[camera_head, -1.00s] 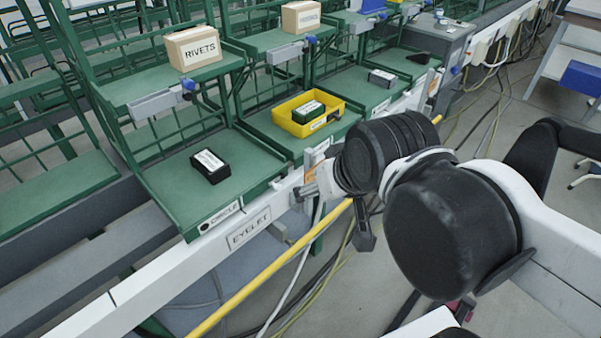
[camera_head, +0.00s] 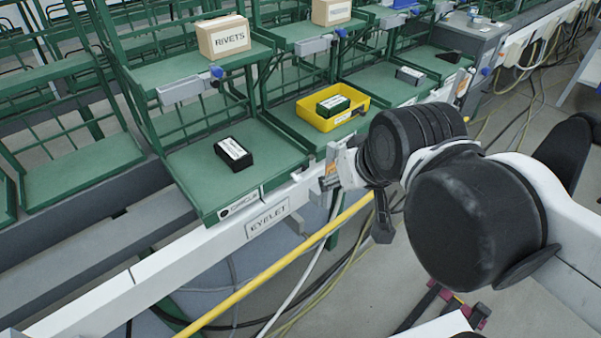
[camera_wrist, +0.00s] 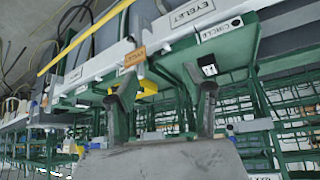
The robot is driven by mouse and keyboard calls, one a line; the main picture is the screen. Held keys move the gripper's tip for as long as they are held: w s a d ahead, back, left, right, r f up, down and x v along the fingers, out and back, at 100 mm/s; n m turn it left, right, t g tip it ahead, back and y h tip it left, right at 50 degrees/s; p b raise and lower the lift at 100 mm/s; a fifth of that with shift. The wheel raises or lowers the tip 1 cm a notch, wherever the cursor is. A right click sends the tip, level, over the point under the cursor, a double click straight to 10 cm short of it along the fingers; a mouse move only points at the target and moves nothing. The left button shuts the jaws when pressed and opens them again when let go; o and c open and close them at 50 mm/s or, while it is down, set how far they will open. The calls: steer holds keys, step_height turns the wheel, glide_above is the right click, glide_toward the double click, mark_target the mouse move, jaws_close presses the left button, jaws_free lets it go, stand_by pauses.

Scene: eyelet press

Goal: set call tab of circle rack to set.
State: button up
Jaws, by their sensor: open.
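The circle rack (camera_head: 190,165) is a green tray with a CIRCLE label (camera_head: 238,205) on its front edge; the label also shows in the wrist view (camera_wrist: 219,31). A black box with a white label (camera_head: 233,153) sits on the tray. An orange tag (camera_head: 331,169) is on the white rail right of the rack; it also shows in the wrist view (camera_wrist: 135,57). I cannot tell which part is the call tab. My gripper's two dark fingers (camera_wrist: 162,98) are apart and empty in the wrist view. In the head view my wrist largely hides the gripper, near the rail.
A yellow bin (camera_head: 311,117) stands on the neighbouring tray. A RIVETS carton (camera_head: 223,37) sits on the shelf above, with a grey box (camera_head: 184,89) and blue knob (camera_head: 217,72) at its edge. A yellow pipe (camera_head: 270,272) runs along the rail's near side.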

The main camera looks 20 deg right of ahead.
steer(key=shift+w+r, duration=0.2)
steer(key=shift+w, duration=0.3)
steer(key=shift+c, duration=1.4)
steer(key=w, duration=0.1)
steer(key=w+r+g, duration=0.1)
steer(key=w, duration=0.1)
steer(key=shift+w+n, duration=0.2)
steer(key=shift+n, duration=0.1)
jaws_close()
steer(key=w+d+f+n+g+y, duration=0.1)
steer(key=w+f+n+g, duration=0.1)
steer(key=w, duration=0.8)
steer(key=w+d+f+n+g+y+b, duration=0.1)
steer(key=w+f+g, duration=0.3)
steer(key=w, duration=0.6)
steer(key=shift+w+f+n, duration=0.25)
steer(key=shift+f+n, duration=0.15)
steer(key=shift+f, duration=0.8)
